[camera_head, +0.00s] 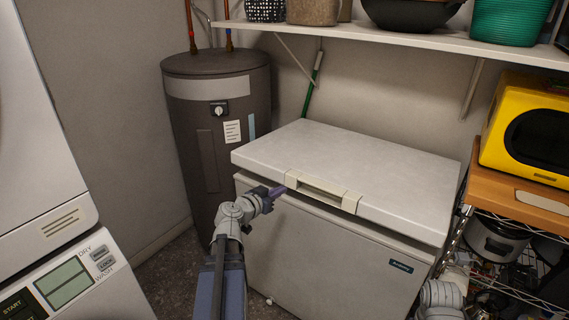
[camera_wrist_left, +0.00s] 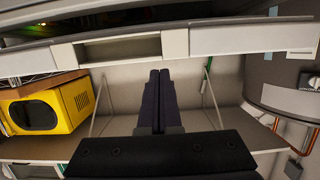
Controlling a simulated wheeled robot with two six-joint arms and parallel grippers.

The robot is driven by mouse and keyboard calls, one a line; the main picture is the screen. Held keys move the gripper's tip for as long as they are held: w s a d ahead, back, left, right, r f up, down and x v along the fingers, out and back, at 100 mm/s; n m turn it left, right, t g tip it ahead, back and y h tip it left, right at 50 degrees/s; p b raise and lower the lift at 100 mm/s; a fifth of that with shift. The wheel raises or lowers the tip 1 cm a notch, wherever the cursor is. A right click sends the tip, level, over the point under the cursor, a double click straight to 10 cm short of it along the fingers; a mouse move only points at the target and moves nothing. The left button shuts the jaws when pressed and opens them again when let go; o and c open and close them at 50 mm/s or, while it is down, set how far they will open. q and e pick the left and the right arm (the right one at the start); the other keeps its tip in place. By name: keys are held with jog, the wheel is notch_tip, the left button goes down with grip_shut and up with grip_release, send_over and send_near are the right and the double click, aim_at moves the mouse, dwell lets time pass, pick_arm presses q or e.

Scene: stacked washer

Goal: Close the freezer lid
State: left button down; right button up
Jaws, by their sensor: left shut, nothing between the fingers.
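The white chest freezer (camera_head: 318,258) stands in the middle of the head view. Its lid (camera_head: 350,165) lies almost flat over the body, with a narrow dark gap under the front edge. The handle (camera_head: 322,193) is a cream recessed grip at the middle of that edge. My left gripper (camera_head: 279,190) is shut and empty at the front edge, just left of the handle; I cannot tell whether it touches the lid. In the left wrist view its dark fingers (camera_wrist_left: 158,78) are together, and the lid edge with the handle (camera_wrist_left: 118,48) crosses above them. My right gripper is out of view.
A dark water heater (camera_head: 215,125) stands behind left. A washer (camera_head: 75,270) is at the left. A shelf (camera_head: 400,38) with baskets hangs above the freezer. A yellow microwave (camera_head: 530,130) sits on a rack at right. Part of my right arm shows at lower right.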

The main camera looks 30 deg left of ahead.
pick_arm(q)
jog(key=a+r+p, duration=0.4)
jog(key=r+p, duration=0.3)
jog(key=r, duration=0.1)
jog(key=shift+g, duration=0.4)
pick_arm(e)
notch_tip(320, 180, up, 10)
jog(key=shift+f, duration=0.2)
pick_arm(q)
jog(key=shift+f, duration=0.1)
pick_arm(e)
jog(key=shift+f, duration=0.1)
pick_arm(q)
jog(key=b, duration=0.4)
send_over(284, 172)
jog(key=s+d, duration=0.2)
notch_tip(284, 172, down, 4)
jog(key=shift+s+f+b, duration=0.15)
jog(key=shift+f+b, duration=0.65)
jog(key=shift+b, duration=0.05)
jog(key=shift+s+f+b, duration=0.15)
jog(key=shift+f+b, duration=0.65)
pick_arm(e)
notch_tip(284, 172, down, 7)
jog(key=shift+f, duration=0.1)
